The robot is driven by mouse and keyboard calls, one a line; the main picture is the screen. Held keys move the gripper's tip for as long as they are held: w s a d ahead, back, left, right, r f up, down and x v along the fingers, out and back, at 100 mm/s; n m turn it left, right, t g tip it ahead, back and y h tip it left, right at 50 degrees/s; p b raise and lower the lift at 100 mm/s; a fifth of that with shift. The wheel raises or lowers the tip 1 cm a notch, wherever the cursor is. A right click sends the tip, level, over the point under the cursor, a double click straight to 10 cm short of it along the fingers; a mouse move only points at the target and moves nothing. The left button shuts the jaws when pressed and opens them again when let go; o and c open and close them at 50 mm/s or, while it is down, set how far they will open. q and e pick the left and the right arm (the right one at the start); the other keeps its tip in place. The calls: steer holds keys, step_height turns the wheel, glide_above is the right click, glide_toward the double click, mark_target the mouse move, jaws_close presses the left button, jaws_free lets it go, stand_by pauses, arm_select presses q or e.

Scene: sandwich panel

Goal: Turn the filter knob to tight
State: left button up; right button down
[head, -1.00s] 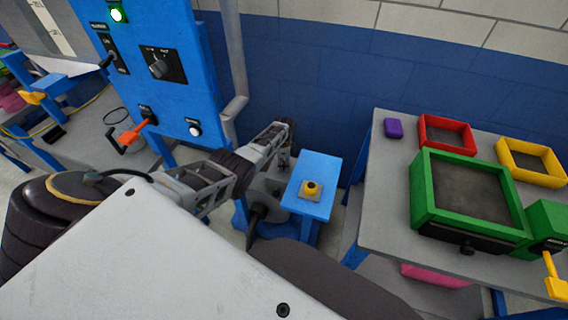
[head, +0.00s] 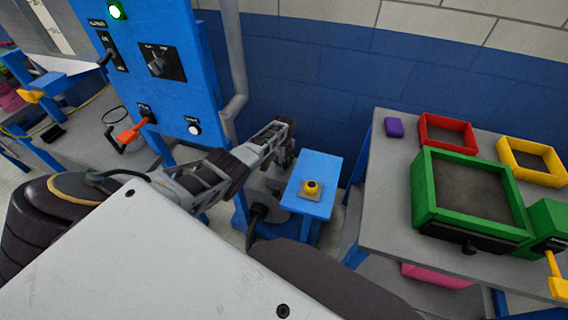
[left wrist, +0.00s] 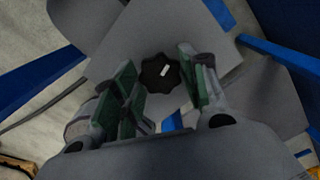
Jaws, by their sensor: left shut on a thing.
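The filter knob (left wrist: 160,73) is black and lobed, with a short slanted white mark on its face. In the left wrist view it sits between the two fingers of my left gripper (left wrist: 158,84), which is shut on it. In the head view my left gripper (head: 284,150) reaches down beside the blue stand, below and right of the blue panel. The knob cannot be made out clearly there, behind my gripper and arm. No tight label is readable. My right gripper is not in view.
The blue panel (head: 178,70) carries a black selector, a lit green lamp and an orange lever (head: 134,131). A blue stand (head: 318,167) with a yellow button (head: 311,187) is close to the right of my gripper. A grey table (head: 385,205) with coloured trays stands further right.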

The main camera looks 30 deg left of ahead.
arm_select(q)
steer(key=shift+m, duration=1.4)
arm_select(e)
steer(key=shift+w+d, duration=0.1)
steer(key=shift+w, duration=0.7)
arm_select(q)
steer(key=shift+m, duration=0.3)
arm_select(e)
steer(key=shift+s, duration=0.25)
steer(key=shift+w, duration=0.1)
arm_select(q)
steer(key=o, duration=1)
steer(key=shift+o, duration=0.2)
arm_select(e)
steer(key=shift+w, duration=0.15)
arm_select(q)
steer(key=shift+r, duration=0.25)
